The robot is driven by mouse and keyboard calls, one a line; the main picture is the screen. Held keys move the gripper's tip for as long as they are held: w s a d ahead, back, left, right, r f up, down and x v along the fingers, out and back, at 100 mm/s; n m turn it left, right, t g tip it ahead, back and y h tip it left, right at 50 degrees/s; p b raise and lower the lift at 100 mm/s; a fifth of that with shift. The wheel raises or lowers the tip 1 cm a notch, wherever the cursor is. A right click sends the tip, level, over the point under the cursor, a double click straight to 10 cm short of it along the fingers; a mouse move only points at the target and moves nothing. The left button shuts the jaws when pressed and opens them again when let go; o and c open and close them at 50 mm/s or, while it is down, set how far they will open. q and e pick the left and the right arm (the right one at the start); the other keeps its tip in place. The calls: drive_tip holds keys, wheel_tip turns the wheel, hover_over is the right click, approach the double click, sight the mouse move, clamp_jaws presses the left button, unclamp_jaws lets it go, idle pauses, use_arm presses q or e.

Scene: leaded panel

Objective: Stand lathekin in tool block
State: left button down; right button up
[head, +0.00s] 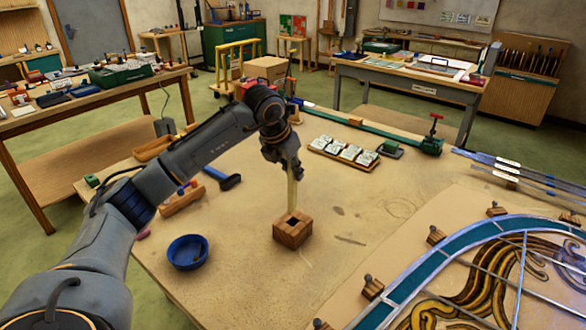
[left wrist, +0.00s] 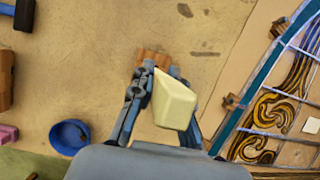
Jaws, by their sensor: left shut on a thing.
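The lathekin (head: 291,192) is a pale cream stick, held upright in my left gripper (head: 284,165). Its lower end meets the far side of the wooden tool block (head: 291,236) in the head view. The block has a dark square hole in its top; I cannot tell whether the stick's tip is behind, above or in the block. In the left wrist view the lathekin's thick end (left wrist: 175,101) sits between the fingers of my left gripper (left wrist: 160,105), and the block (left wrist: 152,60) is partly hidden beyond it. My right gripper is not in view.
A blue bowl (head: 187,252) stands left of the block. A leaded panel (head: 480,280) with wooden stops fills the right front. A tray of pale pieces (head: 343,153) lies farther back. The table around the block is bare.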

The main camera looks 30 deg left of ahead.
sight(290, 188)
use_arm(q)
drive_tip(key=shift+f+b, duration=2.55)
drive_tip(key=shift+f, duration=1.3)
drive_tip(key=c, duration=1.2)
unclamp_jaws()
drive_tip(key=shift+s+r, duration=0.1)
drive_tip(key=shift+r, duration=0.05)
drive_tip(key=v, duration=1.1)
drive_tip(key=shift+s+r, duration=0.2)
drive_tip(key=shift+r, duration=0.15)
